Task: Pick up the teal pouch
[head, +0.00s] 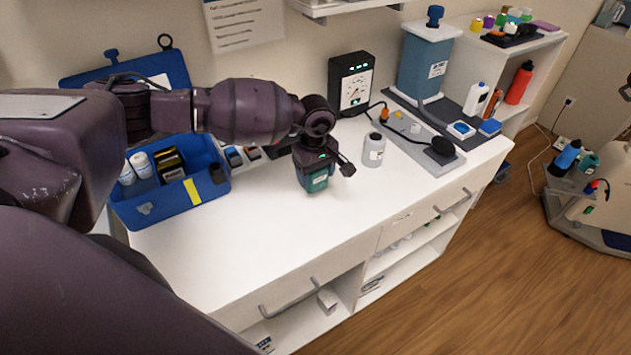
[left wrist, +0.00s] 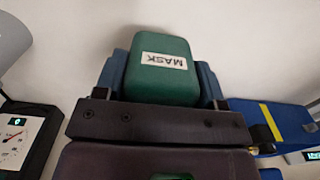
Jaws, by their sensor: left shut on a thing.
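The teal pouch (head: 315,180) is in the head view, below my left gripper (head: 316,166) over the white counter. In the left wrist view the teal pouch (left wrist: 162,68) bears a white label reading "MASK" and sits between the two fingers of my left gripper (left wrist: 162,75). The left gripper is shut on the pouch. I cannot tell whether the pouch touches the counter. My right gripper is not in view.
A blue bin (head: 165,212) with bottles stands left on the white counter (head: 270,250). The counter's front middle is clear.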

